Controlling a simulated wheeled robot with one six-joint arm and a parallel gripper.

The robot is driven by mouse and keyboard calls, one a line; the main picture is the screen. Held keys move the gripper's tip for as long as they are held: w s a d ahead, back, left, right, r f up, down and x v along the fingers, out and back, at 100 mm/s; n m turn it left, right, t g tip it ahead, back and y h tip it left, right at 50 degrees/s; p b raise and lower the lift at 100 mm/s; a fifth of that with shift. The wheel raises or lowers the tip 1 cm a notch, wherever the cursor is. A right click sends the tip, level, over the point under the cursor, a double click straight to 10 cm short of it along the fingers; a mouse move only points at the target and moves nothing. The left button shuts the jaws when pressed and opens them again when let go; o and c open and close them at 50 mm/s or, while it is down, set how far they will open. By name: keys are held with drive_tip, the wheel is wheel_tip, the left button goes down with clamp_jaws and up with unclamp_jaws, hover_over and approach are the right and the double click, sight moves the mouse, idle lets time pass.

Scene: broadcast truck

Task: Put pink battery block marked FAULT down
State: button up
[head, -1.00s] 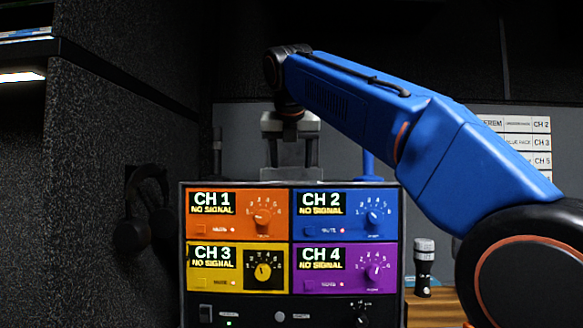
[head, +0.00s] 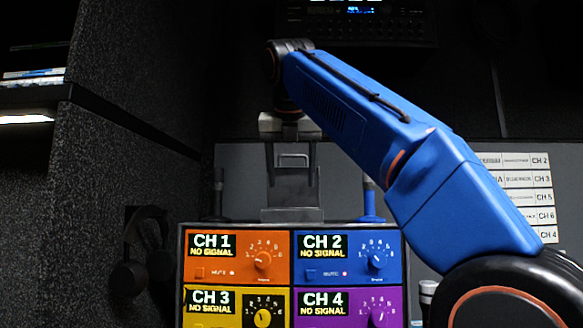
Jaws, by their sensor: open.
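I do not see a pink battery block marked FAULT in the head view. My gripper (head: 290,166) points down above the channel rack, with its two fingers apart. A grey stand (head: 292,213) with a raised back and a handle-like bar shows behind and below the fingers, on top of the rack. No pink shows between the fingers or on the stand. Whether the fingers touch the stand cannot be told.
The channel rack (head: 290,258) has orange, blue, yellow and purple panels. Slim dark and blue uprights (head: 370,200) flank the stand. Headphones (head: 147,250) hang on the left partition (head: 110,175). A label board (head: 515,195) is at right.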

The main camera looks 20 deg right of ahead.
drive_tip(key=shift+v, duration=1.15)
drive_tip(key=shift+s, duration=0.1)
